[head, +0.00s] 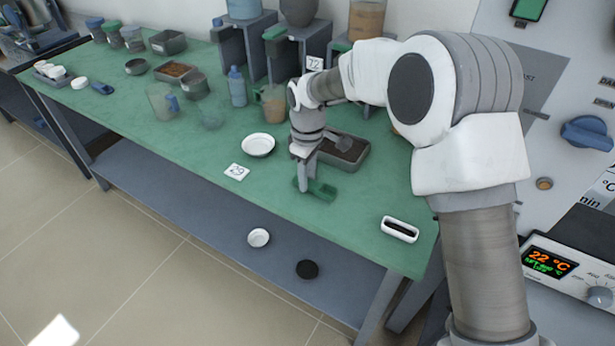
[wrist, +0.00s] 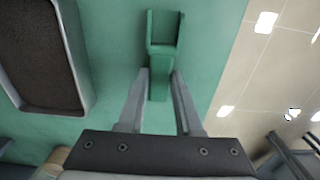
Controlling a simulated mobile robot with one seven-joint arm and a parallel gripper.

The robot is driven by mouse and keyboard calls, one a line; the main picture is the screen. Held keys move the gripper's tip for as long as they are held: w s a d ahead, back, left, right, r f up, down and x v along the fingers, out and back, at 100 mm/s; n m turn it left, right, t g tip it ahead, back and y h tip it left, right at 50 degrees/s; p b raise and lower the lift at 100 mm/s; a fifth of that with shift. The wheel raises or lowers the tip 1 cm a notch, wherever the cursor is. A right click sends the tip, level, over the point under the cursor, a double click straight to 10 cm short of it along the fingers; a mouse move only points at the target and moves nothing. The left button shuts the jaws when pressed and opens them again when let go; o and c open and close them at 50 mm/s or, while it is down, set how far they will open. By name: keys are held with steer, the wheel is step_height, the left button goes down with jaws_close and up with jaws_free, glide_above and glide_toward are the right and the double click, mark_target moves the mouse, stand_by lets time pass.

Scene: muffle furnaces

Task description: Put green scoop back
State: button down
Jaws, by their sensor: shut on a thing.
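The green scoop (head: 322,192) is at the front part of the green table, below my gripper in the head view. In the wrist view the scoop (wrist: 163,38) points away from me, with its handle between the two fingers. My gripper (head: 306,186) is shut on the scoop's handle; the fingers (wrist: 159,88) also show in the wrist view. Whether the scoop touches the table top I cannot tell. A grey tray of dark material (head: 355,158) lies just behind the gripper; it also shows at the left of the wrist view (wrist: 82,60).
A white oblong holder (head: 400,229) is near the front right corner. Grey stands (head: 247,45) with containers stand behind. The table's front edge is close.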

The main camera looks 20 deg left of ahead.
steer(key=shift+f, duration=0.1)
steer(key=shift+f, duration=0.15)
steer(key=c, duration=0.6)
jaws_free()
